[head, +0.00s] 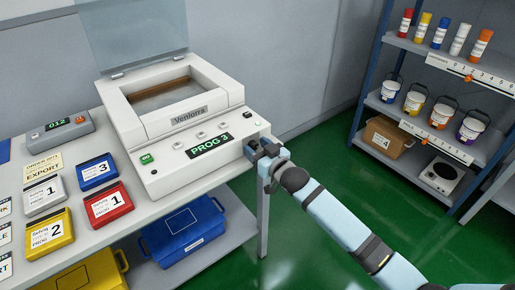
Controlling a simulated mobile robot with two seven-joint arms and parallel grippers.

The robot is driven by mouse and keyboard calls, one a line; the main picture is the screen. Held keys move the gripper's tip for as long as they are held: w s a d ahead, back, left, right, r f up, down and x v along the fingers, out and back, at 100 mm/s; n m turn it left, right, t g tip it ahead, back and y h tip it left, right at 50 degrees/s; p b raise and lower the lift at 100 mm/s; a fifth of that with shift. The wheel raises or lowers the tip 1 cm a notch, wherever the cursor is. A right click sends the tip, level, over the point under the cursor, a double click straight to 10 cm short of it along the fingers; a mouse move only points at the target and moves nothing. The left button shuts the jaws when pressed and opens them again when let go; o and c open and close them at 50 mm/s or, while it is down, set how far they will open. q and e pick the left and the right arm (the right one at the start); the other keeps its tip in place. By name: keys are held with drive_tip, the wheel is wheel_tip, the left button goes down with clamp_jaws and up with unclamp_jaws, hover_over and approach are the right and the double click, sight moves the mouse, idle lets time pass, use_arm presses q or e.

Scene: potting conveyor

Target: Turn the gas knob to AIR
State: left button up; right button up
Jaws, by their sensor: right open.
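The white Veniorra machine (182,110) stands on the table with its clear lid raised. Its sloped front panel (197,143) carries a PROG 3 display (211,145), a green button (147,159) and several small knobs or switches. My right gripper (256,150) is open at the right end of this panel. It hides that corner, so I cannot see the gas knob or an AIR mark there, nor tell whether the fingers touch anything. My left gripper is not in view.
Red (109,206), blue (97,172) and yellow (49,234) labelled blocks lie on the table left of the machine. A grey box reading 012 (60,131) sits behind them. Blue (184,230) and yellow cases are below. A shelf (441,106) with cans and buckets stands right.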

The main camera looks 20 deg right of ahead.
drive_tip(key=shift+c, duration=0.3)
drive_tip(key=c, duration=0.9)
